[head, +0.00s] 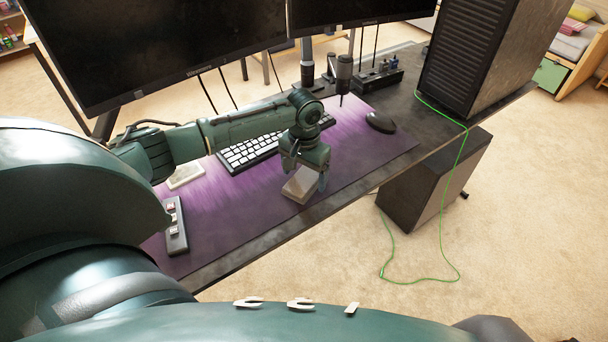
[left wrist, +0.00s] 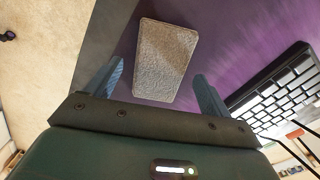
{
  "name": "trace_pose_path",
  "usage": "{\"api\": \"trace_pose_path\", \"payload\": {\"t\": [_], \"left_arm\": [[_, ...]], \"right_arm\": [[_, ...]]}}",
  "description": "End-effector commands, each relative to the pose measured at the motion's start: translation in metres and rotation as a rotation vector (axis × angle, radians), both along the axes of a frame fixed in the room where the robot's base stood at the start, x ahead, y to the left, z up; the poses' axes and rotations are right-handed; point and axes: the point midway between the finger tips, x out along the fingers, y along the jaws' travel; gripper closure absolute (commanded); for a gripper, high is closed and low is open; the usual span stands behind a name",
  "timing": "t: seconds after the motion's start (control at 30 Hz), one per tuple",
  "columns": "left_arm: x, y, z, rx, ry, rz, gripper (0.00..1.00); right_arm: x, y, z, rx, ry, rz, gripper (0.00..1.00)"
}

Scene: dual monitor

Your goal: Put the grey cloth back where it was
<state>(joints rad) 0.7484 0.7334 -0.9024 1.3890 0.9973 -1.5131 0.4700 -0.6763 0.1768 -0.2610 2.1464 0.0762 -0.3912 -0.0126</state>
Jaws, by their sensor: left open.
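The grey cloth (head: 300,187) is a folded, flat rectangular pad lying on the purple desk mat (head: 350,170), near the mat's front edge. My left gripper (head: 304,172) is just above it, pointing down, open, with one finger on either side. The left wrist view shows the cloth (left wrist: 165,62) in front of and partly between the blue fingers (left wrist: 159,72), with gaps at both sides. I cannot tell whether the fingers touch the mat. My right gripper is not in view.
A white keyboard (head: 248,153) lies behind my left gripper. A mouse (head: 380,122) is to its right, with a microphone (head: 344,75) farther back. A light pad (head: 185,176) and a dark keyed device (head: 176,228) lie left. A computer tower (head: 480,55) and green cable (head: 440,262) are right.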

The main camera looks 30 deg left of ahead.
Motion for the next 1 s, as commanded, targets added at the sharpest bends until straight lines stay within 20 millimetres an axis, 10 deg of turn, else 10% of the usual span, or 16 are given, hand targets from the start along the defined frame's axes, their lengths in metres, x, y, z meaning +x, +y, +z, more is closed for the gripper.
{"api": "trace_pose_path", "payload": {"t": [0.6, 0.83, 1.0], "left_arm": [[0.001, 0.0, 0.108, -0.001, -0.002, 0.001, 0.17], [-0.001, -0.011, 0.1, -0.015, -0.017, -0.026, 0.17], [-0.017, -0.07, 0.042, -0.117, -0.133, -0.161, 0.17]], "right_arm": [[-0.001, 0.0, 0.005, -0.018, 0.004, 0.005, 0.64], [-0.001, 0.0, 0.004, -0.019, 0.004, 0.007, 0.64], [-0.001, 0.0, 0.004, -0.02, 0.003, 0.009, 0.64]]}}
